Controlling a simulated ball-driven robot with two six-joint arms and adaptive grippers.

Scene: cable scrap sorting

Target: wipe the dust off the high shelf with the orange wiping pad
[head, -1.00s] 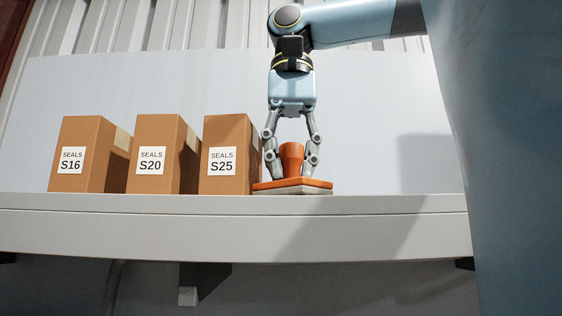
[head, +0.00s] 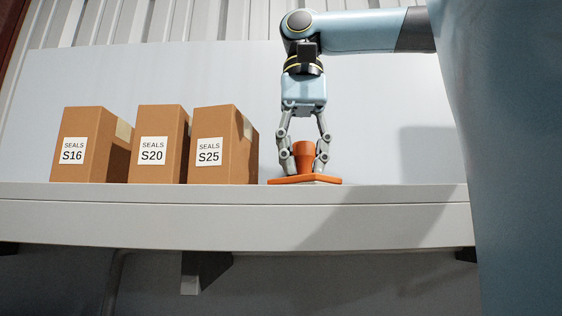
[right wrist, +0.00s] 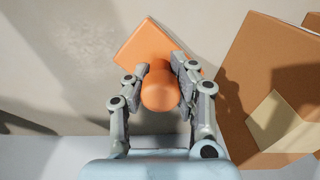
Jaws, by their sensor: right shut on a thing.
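The orange wiping pad (head: 278,181) lies flat on the high shelf (head: 130,217), near its front edge, with its upright orange handle (head: 304,153) on top. My right gripper (head: 304,163) points down and is shut on the handle, one finger on each side. In the right wrist view the pad (right wrist: 145,42) sits turned at an angle to the shelf edge, below the gripper (right wrist: 160,88). The shelf top there (right wrist: 75,70) shows faint mottled grey patches, perhaps dust. The pad's underside is mostly hidden. My left gripper is not in view.
Three cardboard boxes stand left of the pad: S16 (head: 85,125), S20 (head: 157,122) and S25 (head: 212,122). S25 is nearest, with a small gap to the pad. The shelf right of the pad is clear. A pale back panel (head: 370,100) stands behind.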

